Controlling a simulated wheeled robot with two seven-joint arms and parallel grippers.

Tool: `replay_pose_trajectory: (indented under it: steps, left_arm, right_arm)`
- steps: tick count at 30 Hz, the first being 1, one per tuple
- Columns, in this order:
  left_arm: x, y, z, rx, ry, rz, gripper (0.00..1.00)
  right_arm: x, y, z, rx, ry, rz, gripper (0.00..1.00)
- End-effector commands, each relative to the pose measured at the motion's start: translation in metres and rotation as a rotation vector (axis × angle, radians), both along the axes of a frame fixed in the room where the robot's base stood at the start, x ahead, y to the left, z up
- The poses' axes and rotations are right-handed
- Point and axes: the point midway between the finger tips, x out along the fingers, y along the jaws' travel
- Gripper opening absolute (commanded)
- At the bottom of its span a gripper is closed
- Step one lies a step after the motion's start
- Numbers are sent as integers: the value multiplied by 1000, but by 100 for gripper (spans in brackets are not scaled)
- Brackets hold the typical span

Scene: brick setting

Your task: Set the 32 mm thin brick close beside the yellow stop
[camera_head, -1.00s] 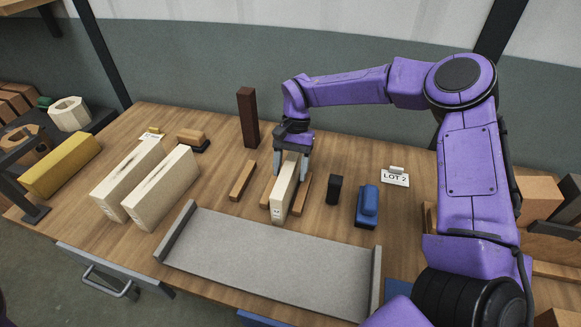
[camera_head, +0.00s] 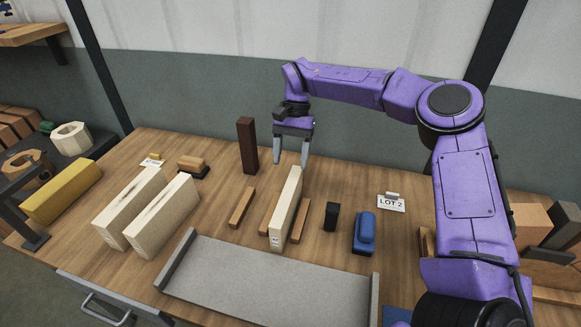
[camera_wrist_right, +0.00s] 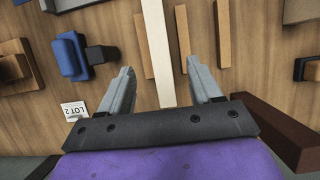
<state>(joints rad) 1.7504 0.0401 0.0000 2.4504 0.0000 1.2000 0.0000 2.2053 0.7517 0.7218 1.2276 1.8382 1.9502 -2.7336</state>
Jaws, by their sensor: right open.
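A thin cream brick (camera_head: 285,210) stands on its long edge near the middle of the table, between two low wooden strips; a small mark on its near end is too small to read. It also shows in the right wrist view (camera_wrist_right: 158,50), between my fingers. My right gripper (camera_head: 291,162) is open and empty above the brick's far end, clear of it. The yellow stop (camera_head: 62,192) is a long yellow block at the table's left side. Two thicker cream bricks (camera_head: 128,205) (camera_head: 165,215) stand right of it, with a gap between. My left gripper is not in view.
A grey tray (camera_head: 265,277) with raised ends lies in front. Wooden strips (camera_head: 242,207) (camera_head: 269,212) (camera_head: 301,222) flank the thin brick. A dark brown post (camera_head: 247,145) stands behind. A black block (camera_head: 332,216), blue block (camera_head: 364,232) and LOT 2 card (camera_head: 391,203) are to the right.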

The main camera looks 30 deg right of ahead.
Motion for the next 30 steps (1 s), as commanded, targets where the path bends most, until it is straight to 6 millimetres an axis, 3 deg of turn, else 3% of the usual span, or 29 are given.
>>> replay_pose_trajectory:
  steps: [1, 2, 6, 12, 18, 21, 29, 30]
  left_arm:
    - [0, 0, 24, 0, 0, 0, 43]
    - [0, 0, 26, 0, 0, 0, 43]
    - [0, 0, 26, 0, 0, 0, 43]
    - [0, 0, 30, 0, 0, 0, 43]
    - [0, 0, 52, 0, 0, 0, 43]
    - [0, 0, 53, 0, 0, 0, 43]
    - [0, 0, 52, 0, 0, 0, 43]
    - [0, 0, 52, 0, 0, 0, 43]
  right_arm:
    - [0, 1, 11, 2, 3, -2, 64]
    - [0, 2, 7, 1, 2, -2, 64]
    - [-6, 9, -22, -2, -1, -3, 64]
    - [-13, 17, -48, -2, -4, -4, 64]
    - [-28, 27, -74, -2, 0, -3, 64]
    - [-30, 30, -91, -3, -3, -4, 64]
    - [-31, 32, -97, -2, -5, -4, 64]
    - [-30, 32, -97, -3, -6, -4, 54]
